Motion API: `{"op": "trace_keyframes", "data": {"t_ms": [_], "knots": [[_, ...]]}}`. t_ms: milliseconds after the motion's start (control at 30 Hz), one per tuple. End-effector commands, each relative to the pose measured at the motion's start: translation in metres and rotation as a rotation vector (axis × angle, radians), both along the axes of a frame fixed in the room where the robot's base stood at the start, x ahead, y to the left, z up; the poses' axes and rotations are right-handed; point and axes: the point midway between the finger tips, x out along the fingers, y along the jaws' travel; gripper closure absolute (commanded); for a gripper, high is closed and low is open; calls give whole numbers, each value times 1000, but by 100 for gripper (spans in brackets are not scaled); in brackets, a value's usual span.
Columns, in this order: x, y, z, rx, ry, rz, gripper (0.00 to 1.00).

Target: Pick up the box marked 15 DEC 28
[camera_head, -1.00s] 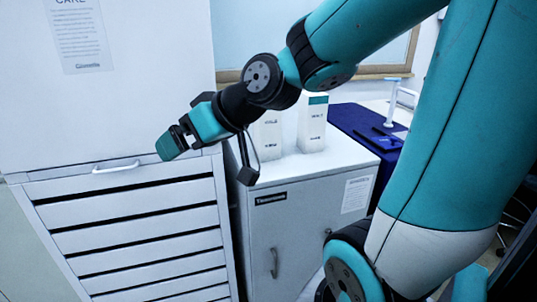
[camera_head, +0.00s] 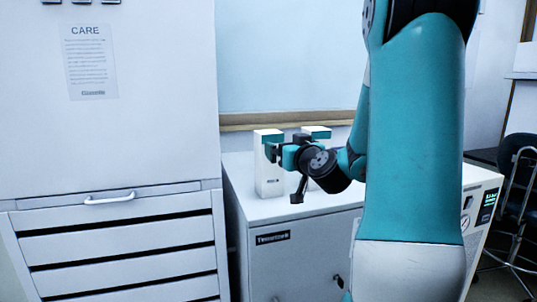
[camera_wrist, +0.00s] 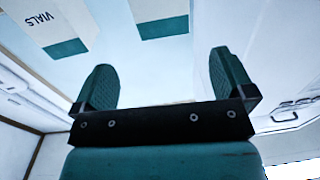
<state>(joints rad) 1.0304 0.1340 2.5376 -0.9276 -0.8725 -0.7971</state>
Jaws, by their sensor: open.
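Two white boxes with teal tops stand upright on the grey cabinet (camera_head: 300,208). The left box (camera_head: 266,180) is mostly clear in the head view; the right box (camera_head: 316,132) is largely hidden behind my arm. No date can be read on either. My gripper (camera_head: 279,148) is at the upper part of the left box in that view; contact cannot be told. In the wrist view my gripper (camera_wrist: 165,84) is open with nothing between its fingers. One box (camera_wrist: 45,25), lettered VIALS, lies beyond the left finger; the other box (camera_wrist: 160,14) is at top centre.
A tall white cabinet with drawers (camera_head: 120,240) and a CARE notice (camera_head: 91,62) stands at left. A wall with a wooden rail (camera_head: 285,120) is behind the boxes. At right are equipment with a green display (camera_head: 488,206) and a dark chair (camera_head: 520,165).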

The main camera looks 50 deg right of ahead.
Motion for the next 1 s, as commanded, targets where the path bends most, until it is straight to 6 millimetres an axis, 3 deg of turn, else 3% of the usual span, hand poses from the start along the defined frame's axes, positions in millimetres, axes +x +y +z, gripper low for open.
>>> {"op": "trace_keyframes", "data": {"t_ms": [400,633,1000], "knots": [[28,-17,3,11,5,-12,0],[61,-35,4,5,3,-10,0],[87,-44,2,6,3,-8,0]]}}
